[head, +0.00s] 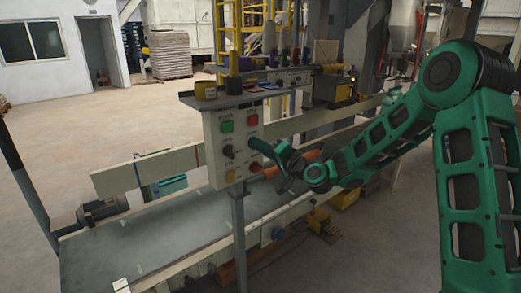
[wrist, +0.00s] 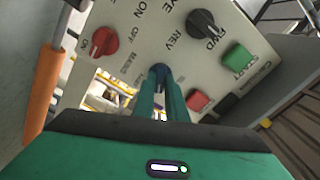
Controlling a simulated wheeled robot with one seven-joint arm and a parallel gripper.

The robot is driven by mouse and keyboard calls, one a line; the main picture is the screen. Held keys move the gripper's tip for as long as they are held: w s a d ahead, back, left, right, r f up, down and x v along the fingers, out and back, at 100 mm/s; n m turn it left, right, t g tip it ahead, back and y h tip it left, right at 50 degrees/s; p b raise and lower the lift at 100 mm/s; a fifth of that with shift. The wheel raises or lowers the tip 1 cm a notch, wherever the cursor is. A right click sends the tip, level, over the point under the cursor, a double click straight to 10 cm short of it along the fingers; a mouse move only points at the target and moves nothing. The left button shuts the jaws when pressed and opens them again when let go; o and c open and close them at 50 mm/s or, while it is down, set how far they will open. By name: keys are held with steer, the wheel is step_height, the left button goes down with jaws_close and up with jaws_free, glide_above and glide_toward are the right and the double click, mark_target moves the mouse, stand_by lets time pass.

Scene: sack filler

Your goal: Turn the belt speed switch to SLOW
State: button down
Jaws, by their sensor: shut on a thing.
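The pale control panel (head: 241,143) stands on a post beside the conveyor; it also fills the top of the wrist view (wrist: 140,25). My gripper (head: 255,143) reaches it from the right. In the wrist view its two green fingers (wrist: 160,82) are shut on a small dark switch knob (wrist: 158,69) on the panel face. The fingers hide most of this knob, so its pointer direction and the wording beside it cannot be told. That it is the belt speed switch cannot be read.
Close to the fingers are a black FWD/REV knob (wrist: 203,23), a red ON/OFF knob (wrist: 103,41), a red button (wrist: 198,100) and a green button (wrist: 238,57). The conveyor belt (head: 150,240) below is empty at the front.

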steer(key=n, duration=1.2)
steer(key=shift+s+d+f, duration=0.1)
steer(key=shift+f, duration=0.2)
steer(key=shift+n, duration=0.3)
steer(key=c, duration=1.9)
jaws_free()
steer(key=shift+o, duration=0.5)
steer(key=shift+r, duration=0.1)
